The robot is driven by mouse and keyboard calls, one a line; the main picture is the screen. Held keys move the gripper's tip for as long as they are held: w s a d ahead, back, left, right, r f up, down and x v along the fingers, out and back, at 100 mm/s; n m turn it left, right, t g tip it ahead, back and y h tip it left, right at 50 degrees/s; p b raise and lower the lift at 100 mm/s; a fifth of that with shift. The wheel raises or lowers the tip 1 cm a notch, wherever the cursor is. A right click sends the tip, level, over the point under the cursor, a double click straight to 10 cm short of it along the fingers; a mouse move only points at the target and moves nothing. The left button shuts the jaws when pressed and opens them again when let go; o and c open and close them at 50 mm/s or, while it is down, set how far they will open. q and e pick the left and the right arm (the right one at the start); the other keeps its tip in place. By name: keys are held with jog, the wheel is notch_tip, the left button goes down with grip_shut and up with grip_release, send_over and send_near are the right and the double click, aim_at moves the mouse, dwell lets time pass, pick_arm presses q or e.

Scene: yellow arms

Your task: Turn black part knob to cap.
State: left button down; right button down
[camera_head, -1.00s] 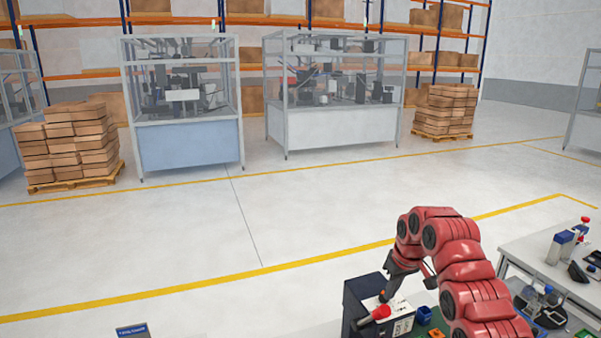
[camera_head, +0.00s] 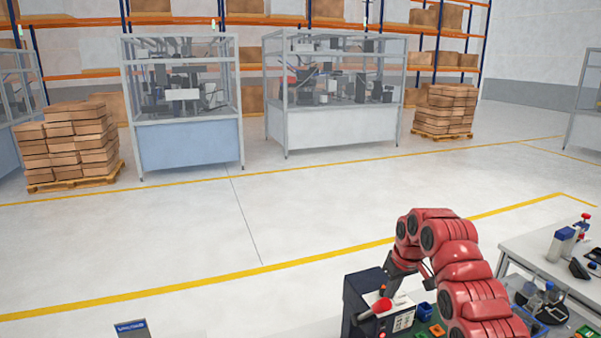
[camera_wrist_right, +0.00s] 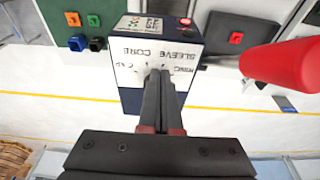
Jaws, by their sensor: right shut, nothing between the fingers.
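A dark blue box with a white front panel (camera_wrist_right: 125,68) stands on the table, and it also shows in the head view (camera_head: 404,317). In the head view my right gripper (camera_head: 392,288) is partly hidden beside the box. My left gripper is out of view.
A lever with a red handle (camera_wrist_right: 284,64) sticks out beside the box, close to the right gripper. Small blue, green and red blocks lie near the box, including a blue one (camera_head: 425,310). A white table (camera_head: 515,243) stands at right.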

jog(key=shift+w, duration=0.2)
dwell(0.5)
jog(key=shift+w+d+r+b, duration=0.15)
jog(key=shift+d+b, duration=0.3)
jog(key=shift+b, duration=1.3)
jog(key=shift+s+d+f+b, duration=0.1)
jog(key=shift+s+f+b, duration=0.1)
jog(key=shift+b, duration=0.65)
jog(key=w+p+v, duration=0.1)
jog(key=p+v, duration=0.1)
jog(key=v, duration=0.4)
jog(key=shift+a+r, duration=0.2)
